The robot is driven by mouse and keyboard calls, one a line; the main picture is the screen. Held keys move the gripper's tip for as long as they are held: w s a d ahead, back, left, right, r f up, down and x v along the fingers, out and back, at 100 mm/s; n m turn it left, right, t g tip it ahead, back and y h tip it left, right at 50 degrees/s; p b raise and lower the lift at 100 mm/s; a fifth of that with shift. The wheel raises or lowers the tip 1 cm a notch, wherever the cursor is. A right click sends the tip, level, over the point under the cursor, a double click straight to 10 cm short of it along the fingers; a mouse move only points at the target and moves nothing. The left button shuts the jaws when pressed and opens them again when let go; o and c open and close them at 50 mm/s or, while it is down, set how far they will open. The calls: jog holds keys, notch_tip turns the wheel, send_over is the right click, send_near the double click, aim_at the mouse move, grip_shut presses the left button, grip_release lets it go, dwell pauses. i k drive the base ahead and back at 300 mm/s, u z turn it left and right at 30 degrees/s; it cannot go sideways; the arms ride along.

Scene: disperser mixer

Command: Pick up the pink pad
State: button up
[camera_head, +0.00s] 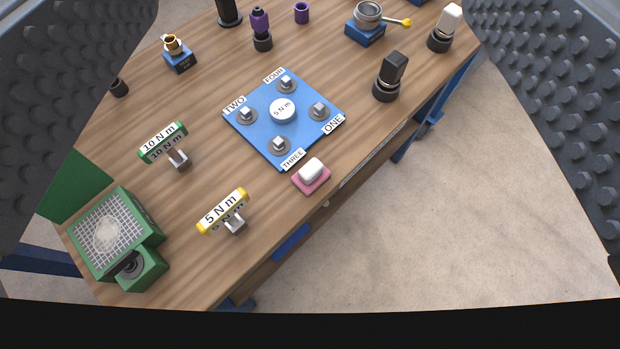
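The pink pad (313,190) lies flat near the front edge of the wooden table, just below the blue plate's lower right side. A white block with rounded edges (312,169) sits on it and hides its middle, leaving a pink rim. My gripper (312,70) is wide open, with one grey studded finger at each side of the picture. The pad shows between the fingers, low in the view and apart from them. Nothing is held.
The blue plate (248,131) carries several metal squares and a "5 N m" disc. A yellow "5 N m" tool (224,211) and green "10 N m" tool (163,143) stand left. A green meshed device (150,262) is at lower left. Open floor (480,210) lies right of the table edge.

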aim_at(311, 176)
jog(key=z, duration=0.75)
jog(key=k, duration=0.95)
jog(key=u, duration=0.85)
jog(key=i, duration=1)
jog(key=z, duration=0.1)
